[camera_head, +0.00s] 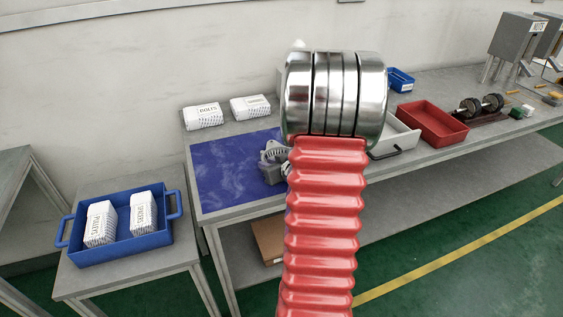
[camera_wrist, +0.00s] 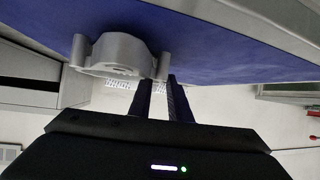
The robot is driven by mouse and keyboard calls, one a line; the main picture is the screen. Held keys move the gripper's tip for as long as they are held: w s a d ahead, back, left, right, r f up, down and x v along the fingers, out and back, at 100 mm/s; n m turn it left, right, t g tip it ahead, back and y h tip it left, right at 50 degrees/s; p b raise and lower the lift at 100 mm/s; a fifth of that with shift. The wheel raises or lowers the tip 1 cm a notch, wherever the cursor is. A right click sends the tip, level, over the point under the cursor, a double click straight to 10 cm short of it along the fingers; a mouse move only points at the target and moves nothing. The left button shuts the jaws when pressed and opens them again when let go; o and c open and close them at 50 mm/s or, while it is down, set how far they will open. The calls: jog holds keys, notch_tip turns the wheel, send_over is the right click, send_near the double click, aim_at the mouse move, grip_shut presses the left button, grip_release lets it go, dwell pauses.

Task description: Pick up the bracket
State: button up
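The bracket, a grey cast-metal part (camera_head: 272,161), is on the blue mat (camera_head: 228,170) in the head view, partly hidden behind my arm. In the wrist view, the bracket (camera_wrist: 112,53) is against the blue surface at upper left. My gripper's two dark fingers (camera_wrist: 160,85) are a little apart, with their tips at the bracket's right-hand lug. The lug lines up with the gap between them. I cannot tell whether the fingers touch or squeeze it. My gripper is hidden in the head view.
White boxes (camera_head: 203,117) stand behind the mat. A blue tray (camera_head: 119,250) with white boxes is on the left table. A red bin (camera_head: 432,121) and a white drawer-like tray (camera_head: 397,139) are right of my arm. The mat's left part is clear.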

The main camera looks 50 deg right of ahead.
grip_shut()
dwell(1.4)
